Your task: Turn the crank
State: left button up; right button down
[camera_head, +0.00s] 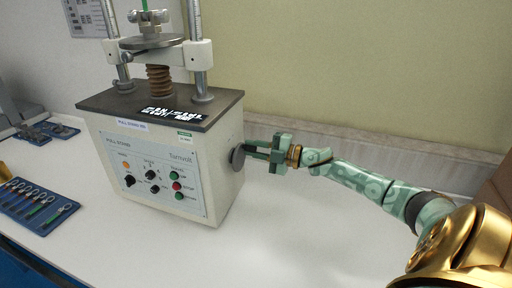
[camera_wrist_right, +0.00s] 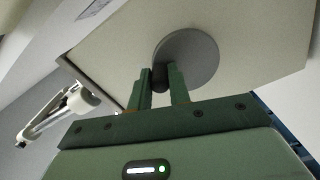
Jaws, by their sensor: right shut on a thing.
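The tester (camera_head: 165,150) is a beige box with a dark top and a front control panel, standing on the white table. Its crank is a grey disc (camera_head: 238,158) on the right side wall. In the right wrist view the grey disc (camera_wrist_right: 190,58) carries a short dark handle (camera_wrist_right: 160,77). My right gripper (camera_head: 250,150) reaches the disc from the right. In the wrist view its green fingers (camera_wrist_right: 162,84) are on either side of the dark handle, shut on it. My left gripper is not in view.
Two metal columns and a screw with a round plate (camera_head: 152,41) rise from the tester's top. A blue tray (camera_head: 38,205) with several small tools lies at the left. The white table (camera_head: 300,235) is clear in front and to the right. A wall stands behind.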

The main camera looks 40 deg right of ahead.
aim_at(239, 152)
jog(key=n, duration=0.3)
jog(key=shift+s+a+r, duration=0.15)
jog(key=shift+s+a, duration=0.05)
jog(key=shift+a, duration=0.2)
jog(key=n, duration=0.2)
jog(key=shift+s+a+n, duration=0.2)
jog(key=shift+a+n, duration=0.1)
jog(key=shift+a, duration=0.05)
jog(key=shift+s+a+f+n+b, duration=0.2)
jog(key=shift+a+n, duration=0.1)
jog(key=shift+n, duration=0.8)
jog(key=shift+s+a+f+n+b, duration=0.15)
jog(key=shift+a+n, duration=0.1)
jog(key=shift+n, duration=0.85)
jog(key=shift+r, duration=0.1)
jog(key=c, duration=1.3)
grip_release()
jog(key=shift+r, duration=0.1)
